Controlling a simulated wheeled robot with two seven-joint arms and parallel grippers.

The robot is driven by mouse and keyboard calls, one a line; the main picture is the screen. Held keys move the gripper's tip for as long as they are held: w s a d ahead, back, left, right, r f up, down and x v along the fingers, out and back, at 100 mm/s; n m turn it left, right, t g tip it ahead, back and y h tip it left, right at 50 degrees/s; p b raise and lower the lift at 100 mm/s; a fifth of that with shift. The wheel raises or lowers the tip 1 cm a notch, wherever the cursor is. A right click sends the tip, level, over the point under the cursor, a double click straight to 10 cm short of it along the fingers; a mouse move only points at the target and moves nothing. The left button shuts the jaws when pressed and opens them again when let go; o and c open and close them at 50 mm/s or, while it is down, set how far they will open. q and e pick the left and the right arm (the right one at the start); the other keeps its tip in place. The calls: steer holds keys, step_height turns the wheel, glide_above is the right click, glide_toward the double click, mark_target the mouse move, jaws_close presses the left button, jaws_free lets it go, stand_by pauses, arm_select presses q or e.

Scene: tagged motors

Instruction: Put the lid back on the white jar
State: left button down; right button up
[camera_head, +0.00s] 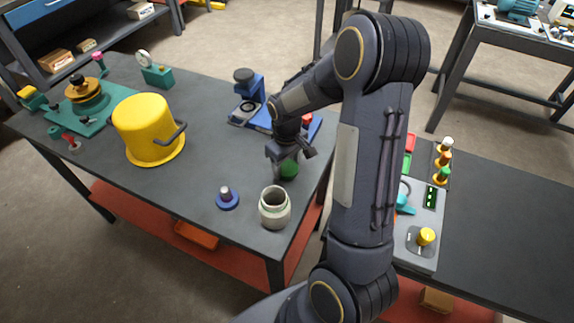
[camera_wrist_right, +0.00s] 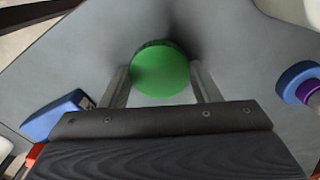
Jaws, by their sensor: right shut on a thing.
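The white jar (camera_head: 275,208) stands upright and open-topped near the front right corner of the left table. The green lid (camera_head: 289,169) is behind the jar and apart from it; it also shows as a green disc in the right wrist view (camera_wrist_right: 160,66). My right gripper (camera_head: 283,158) points down and is shut on the lid, with one finger on each side of it in the wrist view. The lid's height above the table is hard to tell. My left gripper is not in view.
A blue disc with a metal peg (camera_head: 227,197) lies left of the jar. A yellow pot (camera_head: 149,130) stands farther left. A blue device (camera_head: 250,98) is behind my gripper. A control panel (camera_head: 417,238) is on the right table. The table between pot and gripper is clear.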

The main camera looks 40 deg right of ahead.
steer(key=shift+r, duration=0.6)
steer(key=a+r, duration=1.1)
steer(key=a, duration=0.3)
steer(key=shift+r+b, duration=0.3)
steer(key=shift+r, duration=0.1)
steer(key=shift+w, duration=0.1)
